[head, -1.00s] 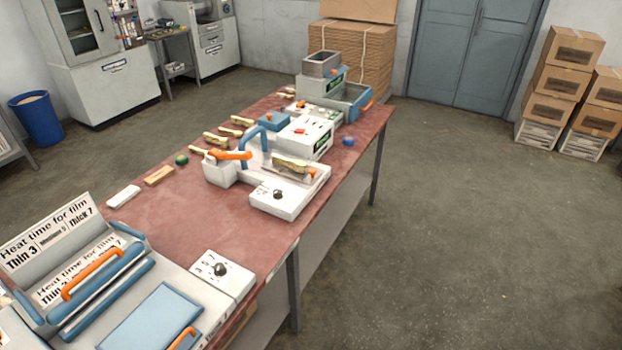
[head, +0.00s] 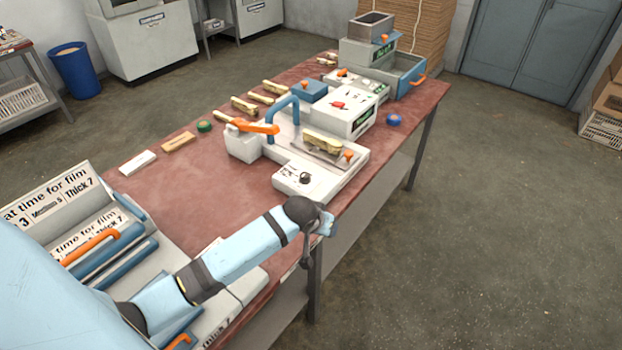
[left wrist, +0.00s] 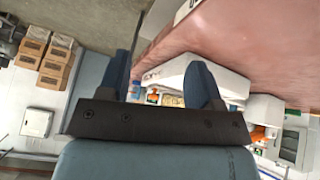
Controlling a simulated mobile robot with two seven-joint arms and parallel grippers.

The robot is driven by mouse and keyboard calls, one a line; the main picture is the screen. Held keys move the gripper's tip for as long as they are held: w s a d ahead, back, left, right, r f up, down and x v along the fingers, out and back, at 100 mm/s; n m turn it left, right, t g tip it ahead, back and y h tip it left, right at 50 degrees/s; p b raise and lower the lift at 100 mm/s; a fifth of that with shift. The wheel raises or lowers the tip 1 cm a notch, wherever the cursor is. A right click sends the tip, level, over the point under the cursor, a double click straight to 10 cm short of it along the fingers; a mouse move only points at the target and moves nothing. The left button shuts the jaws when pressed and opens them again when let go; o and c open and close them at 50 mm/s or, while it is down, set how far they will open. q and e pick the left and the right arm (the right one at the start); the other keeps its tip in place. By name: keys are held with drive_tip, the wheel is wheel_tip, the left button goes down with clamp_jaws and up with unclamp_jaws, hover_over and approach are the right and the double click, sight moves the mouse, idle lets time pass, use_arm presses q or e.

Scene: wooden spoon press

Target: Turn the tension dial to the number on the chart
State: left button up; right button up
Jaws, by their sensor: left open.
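A black dial (head: 304,178) sits on the white front base of the press in mid-table; its numbers are too small to read. A chart (head: 52,205) on the machine at the left is cut off by the picture edge; its words concern film heat time, with "Thick 7" legible. My left gripper (head: 328,226) is at the table's right edge, apart from and nearer me than the dial. In the left wrist view the gripper (left wrist: 163,78) is open, its two blue fingers spread with nothing held between them. My left arm hides the dial box beside the left machine.
The press has an orange handle (head: 250,126) and a blue arched bar (head: 283,115). Wooden pieces (head: 179,142), a white block (head: 137,163) and a green roll (head: 204,126) lie along the table's far side. The red tabletop (head: 215,190) between the machines is bare.

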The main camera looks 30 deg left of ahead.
use_arm(q)
drive_tip(key=w+a+r+n+g+y+b, duration=0.2)
drive_tip(key=w+a+r+n+b, duration=0.15)
drive_tip(key=w+a+r, duration=0.45)
drive_tip(key=n+g+y, duration=0.1)
drive_tip(key=n, duration=0.2)
approach(305, 175)
drive_tip(key=shift+m, duration=0.25)
drive_tip(key=x, duration=0.9)
drive_tip(key=shift+f, duration=0.1)
drive_tip(key=c, duration=0.9)
